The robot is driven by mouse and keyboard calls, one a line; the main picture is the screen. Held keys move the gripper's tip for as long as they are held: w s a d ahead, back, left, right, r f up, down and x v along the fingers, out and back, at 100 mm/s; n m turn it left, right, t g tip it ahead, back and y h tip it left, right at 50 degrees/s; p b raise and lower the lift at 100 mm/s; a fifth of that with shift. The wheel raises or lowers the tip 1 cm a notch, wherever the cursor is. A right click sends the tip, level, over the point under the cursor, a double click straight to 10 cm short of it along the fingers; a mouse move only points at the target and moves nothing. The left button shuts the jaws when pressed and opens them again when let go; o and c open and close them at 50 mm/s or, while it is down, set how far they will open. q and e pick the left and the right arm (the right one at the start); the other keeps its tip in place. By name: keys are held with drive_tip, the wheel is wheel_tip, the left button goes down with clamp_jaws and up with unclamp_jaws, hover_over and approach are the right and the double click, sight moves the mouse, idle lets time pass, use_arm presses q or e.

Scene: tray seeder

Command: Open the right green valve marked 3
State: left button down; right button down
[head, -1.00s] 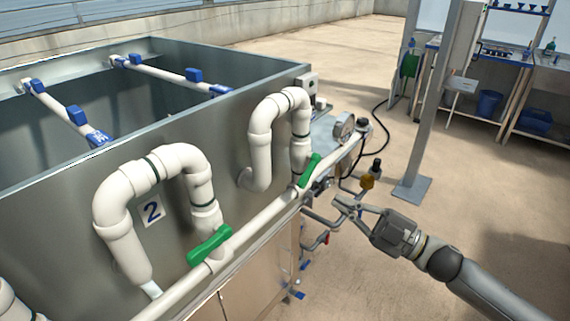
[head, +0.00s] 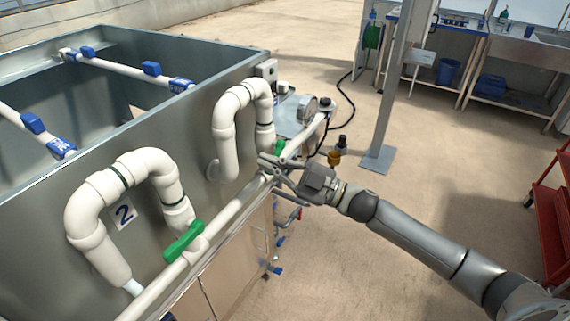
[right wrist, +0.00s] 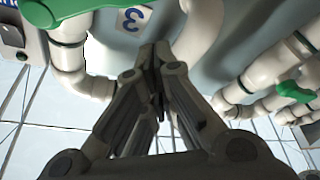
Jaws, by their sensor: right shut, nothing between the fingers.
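The right green valve handle (head: 280,147) sits on the white pipe below the right pipe loop, partly hidden behind my right gripper (head: 268,166). In the right wrist view, a green handle (right wrist: 80,7) shows at the top left, cut by the edge, near an upside-down label 3 (right wrist: 133,18). My right gripper (right wrist: 155,52) is shut and empty, its fingertips beside the pipes close to this handle. I cannot tell whether they touch it. The left green valve (head: 184,240) stands by the label 2 (head: 124,212). My left gripper is not in view.
A grey metal tank (head: 215,80) stands behind the white pipes. A gauge (head: 307,108) and a brass fitting (head: 334,158) are just beyond the gripper. A grey post (head: 391,100) stands behind, and a red cart (head: 553,225) at the right. The floor between is clear.

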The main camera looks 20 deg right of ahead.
drive_tip(key=f, duration=0.1)
drive_tip(key=w+d+f, duration=0.1)
drive_tip(key=shift+d+f, duration=0.25)
drive_tip(key=shift+f, duration=0.1)
drive_tip(key=shift+f+n, duration=0.2)
drive_tip(key=shift+n, duration=0.2)
